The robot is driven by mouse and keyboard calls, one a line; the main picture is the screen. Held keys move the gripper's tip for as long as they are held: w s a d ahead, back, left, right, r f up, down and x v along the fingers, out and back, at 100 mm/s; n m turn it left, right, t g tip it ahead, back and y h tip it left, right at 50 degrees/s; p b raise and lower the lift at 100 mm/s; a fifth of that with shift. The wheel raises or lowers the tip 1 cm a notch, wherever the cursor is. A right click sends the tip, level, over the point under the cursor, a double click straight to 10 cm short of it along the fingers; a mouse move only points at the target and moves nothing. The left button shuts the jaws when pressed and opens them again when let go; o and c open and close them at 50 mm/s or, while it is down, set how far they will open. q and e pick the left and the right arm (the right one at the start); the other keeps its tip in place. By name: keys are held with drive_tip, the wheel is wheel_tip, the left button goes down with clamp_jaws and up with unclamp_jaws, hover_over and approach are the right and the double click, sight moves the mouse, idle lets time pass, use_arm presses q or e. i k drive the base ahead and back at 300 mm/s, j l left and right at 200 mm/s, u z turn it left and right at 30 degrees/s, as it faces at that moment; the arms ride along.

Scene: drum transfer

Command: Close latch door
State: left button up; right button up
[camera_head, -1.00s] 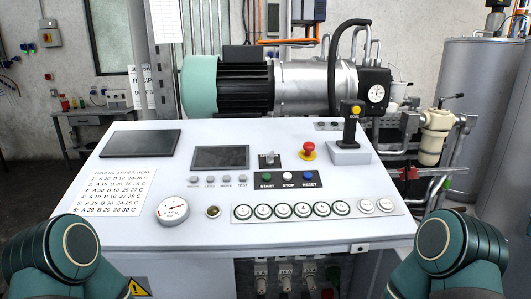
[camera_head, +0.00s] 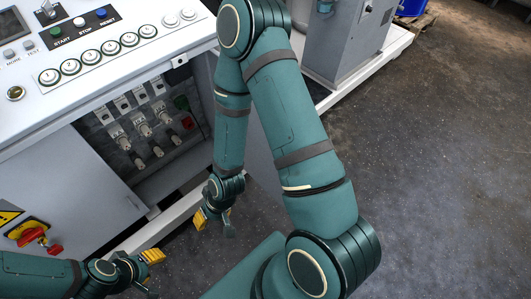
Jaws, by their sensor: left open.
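The console cabinet has an open compartment (camera_head: 145,135) with several grey connectors inside. A pale upright panel (camera_head: 258,165) stands at its right edge, partly hidden behind my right arm; it looks like the door swung open, but I see no latch clearly. My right gripper (camera_head: 215,227) points down in front of the compartment's lower right, near this panel. Its fingers look apart and empty. My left gripper (camera_head: 155,273) is at the bottom left, below the cabinet front, open and empty.
The sloped control panel (camera_head: 110,75) with its row of buttons lies above. A red rotary switch (camera_head: 35,238) on a yellow plate sticks out of the cabinet front at left. A grey cabinet (camera_head: 350,45) stands behind at right. The floor (camera_head: 440,170) at right is clear.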

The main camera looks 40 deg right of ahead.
sight(258, 158)
drive_tip(key=k+l+u, duration=0.2)
drive_tip(key=k+l, duration=0.4)
drive_tip(key=l, duration=0.45)
drive_tip(key=k+l+u, duration=0.1)
drive_tip(key=l, duration=0.35)
drive_tip(key=k+l, duration=0.1)
drive_tip(key=l, duration=0.3)
drive_tip(key=k+l+u, duration=0.1)
drive_tip(key=l, duration=0.35)
drive_tip(key=k+l+u, duration=0.1)
drive_tip(key=l, duration=0.35)
drive_tip(key=k+l, duration=0.1)
drive_tip(key=l, duration=0.3)
drive_tip(key=i+u, duration=0.15)
